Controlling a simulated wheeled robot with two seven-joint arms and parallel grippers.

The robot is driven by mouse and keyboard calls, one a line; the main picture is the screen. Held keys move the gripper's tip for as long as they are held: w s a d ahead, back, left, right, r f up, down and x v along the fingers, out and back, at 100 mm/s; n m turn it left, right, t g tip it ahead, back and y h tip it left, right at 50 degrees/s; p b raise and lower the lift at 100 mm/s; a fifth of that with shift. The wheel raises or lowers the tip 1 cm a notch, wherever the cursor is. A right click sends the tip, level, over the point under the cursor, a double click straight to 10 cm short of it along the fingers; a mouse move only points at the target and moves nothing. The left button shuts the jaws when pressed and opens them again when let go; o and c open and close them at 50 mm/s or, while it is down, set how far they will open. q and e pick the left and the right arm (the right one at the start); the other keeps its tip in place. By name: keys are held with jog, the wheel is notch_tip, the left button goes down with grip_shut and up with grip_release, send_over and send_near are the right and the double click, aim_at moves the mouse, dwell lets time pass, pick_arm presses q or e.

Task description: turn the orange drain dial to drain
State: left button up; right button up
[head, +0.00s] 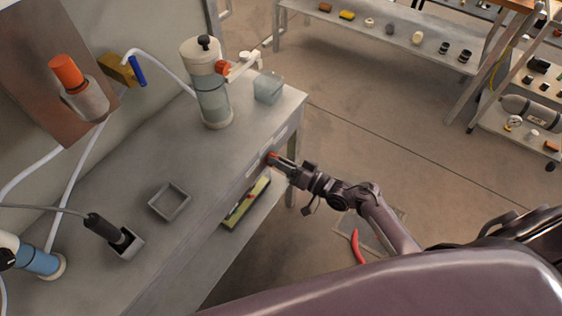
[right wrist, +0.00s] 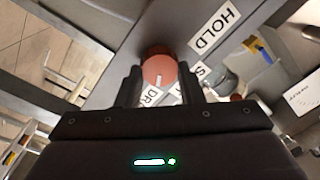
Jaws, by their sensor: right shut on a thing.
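The orange drain dial (right wrist: 160,70) is on the front face of the grey bench, and it sits between the fingers of my right gripper (right wrist: 160,88) in the right wrist view. A short white mark on the dial points down in that view, toward a label (right wrist: 153,97) starting "DR", partly hidden. A "HOLD" label (right wrist: 215,28) lies to the upper right, and another label, partly covered, lies between them. In the head view, my right gripper (head: 280,162) reaches the bench front from the right, shut on the dial (head: 271,157). My left gripper is out of view.
The bench top (head: 130,200) holds a clear canister (head: 212,98), a translucent container (head: 268,87) and a small grey tray (head: 170,201). A yellow-green item (head: 246,202) lies below the bench front. Open floor (head: 370,130) lies to the right.

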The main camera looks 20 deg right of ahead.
jog(key=o, duration=1)
jog(key=v, duration=0.8)
